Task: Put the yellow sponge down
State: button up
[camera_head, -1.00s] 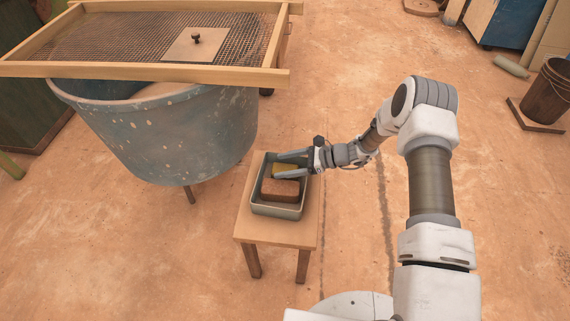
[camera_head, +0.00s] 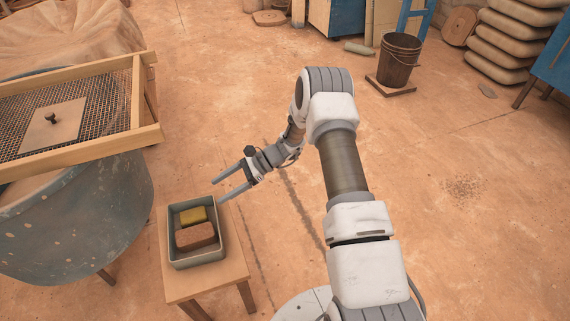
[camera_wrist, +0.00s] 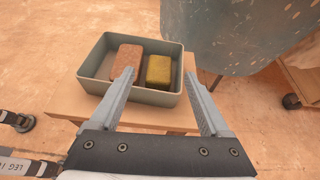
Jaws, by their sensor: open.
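The yellow sponge (camera_head: 193,214) lies in a grey tray (camera_head: 177,255), beside a brown brick-like block (camera_head: 196,236). The tray stands on a small wooden stool (camera_head: 234,266). In the wrist view the sponge (camera_wrist: 159,70) is in the right part of the tray (camera_wrist: 97,52), and the brown block (camera_wrist: 126,62) is to its left. My gripper (camera_head: 220,192) is open and empty, its fingers by the upper right side of the tray. In the wrist view my gripper (camera_wrist: 164,82) has its two fingers wide apart, with the sponge seen beyond them, apart from both.
A large blue-grey tub (camera_head: 80,215) stands left of the stool, with a wood-framed mesh screen (camera_head: 95,105) on top bearing a square board with a knob (camera_head: 52,120). A brown bucket (camera_head: 398,62) stands far back. The floor at right is open.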

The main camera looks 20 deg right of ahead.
jog(key=s+d+r+n+h, duration=0.2)
jog(key=s+r+n+h, duration=0.25)
jog(key=r, duration=0.75)
jog(key=s+d+r+n+h, duration=0.3)
jog(key=s+r+n, duration=0.2)
jog(key=r, duration=0.7)
jog(key=s+d+r+n+t+h, duration=0.2)
jog(key=s+d+r+n+t, duration=0.1)
jog(key=s, duration=0.6)
jog(key=s+d+r+n+t+h, duration=0.3)
jog(key=s+d+r+n, duration=0.1)
jog(key=s+r, duration=0.4)
jog(key=shift+s+d+t+h, duration=0.3)
jog(key=shift+s+d+h, duration=0.05)
jog(key=shift+s+d, duration=0.45)
jog(key=shift+r, duration=0.1)
notch_tip(320, 180, up, 25)
jog(key=p, duration=2.5)
